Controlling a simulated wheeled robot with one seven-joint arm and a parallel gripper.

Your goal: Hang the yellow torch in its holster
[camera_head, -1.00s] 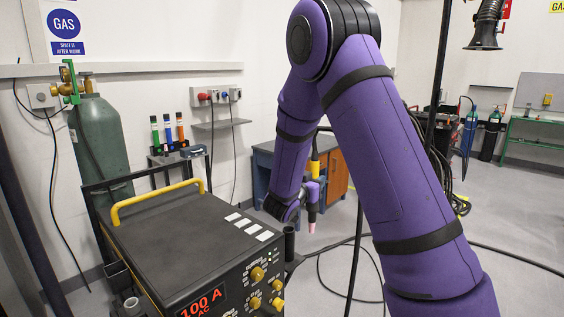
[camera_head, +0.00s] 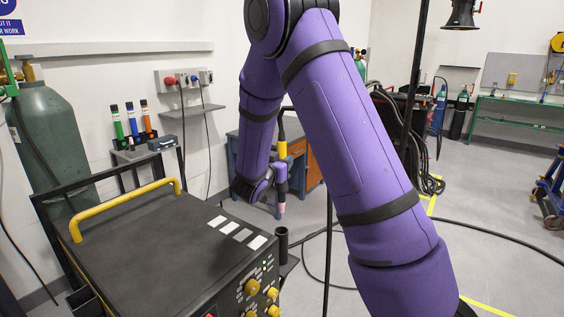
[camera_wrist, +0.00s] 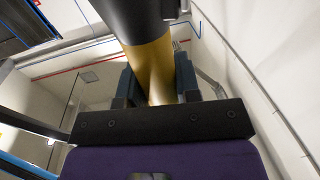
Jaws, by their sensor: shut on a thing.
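The torch has a yellow band (camera_head: 283,149), a black upper part and a pink nozzle (camera_head: 282,209). It hangs upright, nozzle down. My gripper (camera_head: 281,173) is shut around it; in the wrist view the fingers (camera_wrist: 158,88) press on both sides of the yellow body (camera_wrist: 153,62). The holster seems to be the black tube (camera_head: 282,241) at the right side of the welding machine (camera_head: 150,240). In the head view the nozzle tip shows just above the tube's mouth, with a small gap. Whether it lines up in depth I cannot tell.
The machine has a yellow handle (camera_head: 125,208) on top and yellow knobs in front. A black pole (camera_head: 328,250) stands right of the tube. Dark cables lie on the floor (camera_head: 470,262). A blue cabinet (camera_head: 255,160) stands behind my gripper.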

